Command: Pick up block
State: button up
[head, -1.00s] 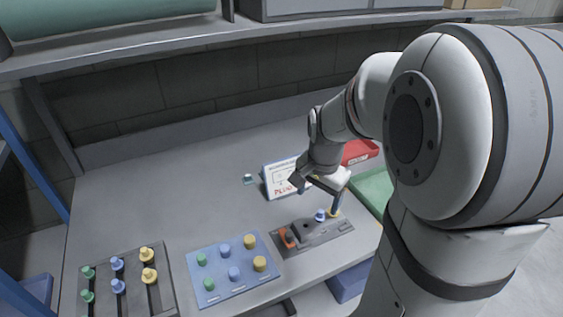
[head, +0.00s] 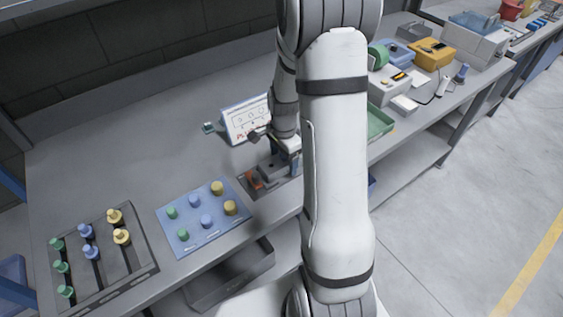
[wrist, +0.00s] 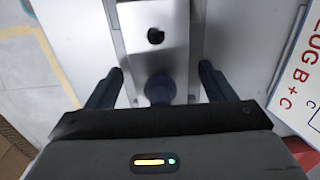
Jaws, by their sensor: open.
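My gripper (wrist: 161,74) is open in the wrist view, its two dark fingers spread to left and right. A dark blue rounded peg (wrist: 160,88) shows blurred between them, apart from both fingers. A pale plate (wrist: 153,14) with a dark round hole (wrist: 155,36) lies just beyond it. In the head view my arm hides most of the gripper and the right part of the dark fixture (head: 245,186), which carries an orange-red piece (head: 254,180). I cannot tell which thing is the block.
A blue board (head: 182,241) with green, blue and yellow pegs stands left of the fixture. A dark rack (head: 142,262) with more pegs is farther left. A white sign panel (head: 245,124) stands behind the fixture. A green tray (head: 379,122) is to the right. The back-left bench is clear.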

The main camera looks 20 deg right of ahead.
jog(key=shift+f, duration=0.35)
jog(key=shift+c, duration=0.3)
jog(key=c, duration=1.3)
jog(key=shift+c, duration=0.8)
jog(key=shift+r, duration=0.15)
